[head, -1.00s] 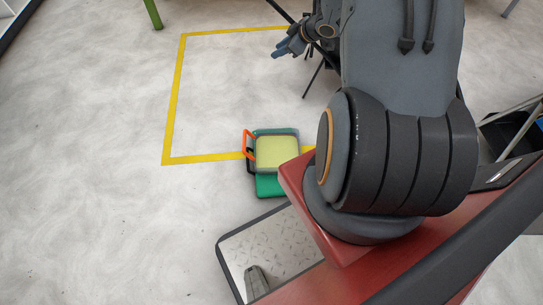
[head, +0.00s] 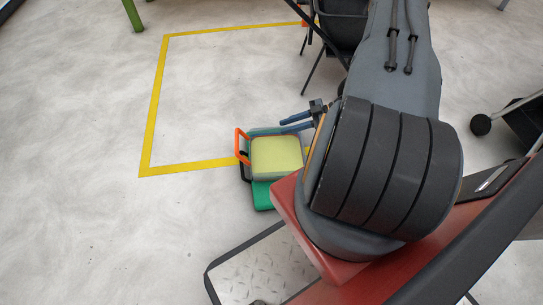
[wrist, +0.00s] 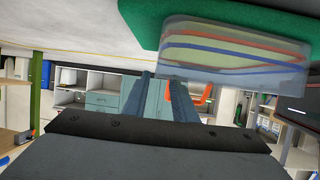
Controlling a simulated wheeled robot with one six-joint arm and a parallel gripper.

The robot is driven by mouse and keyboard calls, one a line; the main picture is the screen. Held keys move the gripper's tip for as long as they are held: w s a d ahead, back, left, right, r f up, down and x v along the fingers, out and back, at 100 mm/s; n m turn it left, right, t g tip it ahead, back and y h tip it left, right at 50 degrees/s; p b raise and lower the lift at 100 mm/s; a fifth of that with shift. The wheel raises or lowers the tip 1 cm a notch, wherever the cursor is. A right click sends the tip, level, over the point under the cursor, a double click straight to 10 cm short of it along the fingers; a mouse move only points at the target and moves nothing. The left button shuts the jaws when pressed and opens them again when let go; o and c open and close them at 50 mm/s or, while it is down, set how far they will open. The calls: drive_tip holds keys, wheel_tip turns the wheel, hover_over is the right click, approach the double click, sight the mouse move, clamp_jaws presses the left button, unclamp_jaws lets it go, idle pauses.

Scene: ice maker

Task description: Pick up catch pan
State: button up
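A pan-like container (head: 276,156) with a yellow-green inside sits on a green base (head: 262,196) on the floor, left of my red base. I take it to be the catch pan. An orange loop handle (head: 240,146) stands at its left side. In the wrist view the container (wrist: 235,52) looks clear-walled, with the green base (wrist: 205,14) beside it at the top. My gripper (head: 282,124) points left at the container's far edge, its two blue fingers apart. The wrist view shows the fingers (wrist: 161,86) with a gap and nothing between them. Whether they touch the container I cannot tell.
Yellow floor tape (head: 152,110) runs behind and left of the container. A dark chair (head: 342,25) stands at the back. A green leg (head: 132,14) shows at the upper left. The floor on the left is clear.

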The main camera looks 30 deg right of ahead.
sight(270, 129)
drive_tip(key=b+x, duration=0.1)
drive_tip(key=x, duration=0.2)
drive_tip(key=b+x, duration=0.2)
drive_tip(key=x, duration=0.2)
drive_tip(key=shift+w+r, duration=0.15)
drive_tip(key=shift+w, duration=0.3)
drive_tip(key=shift+c, duration=0.3)
clamp_jaws()
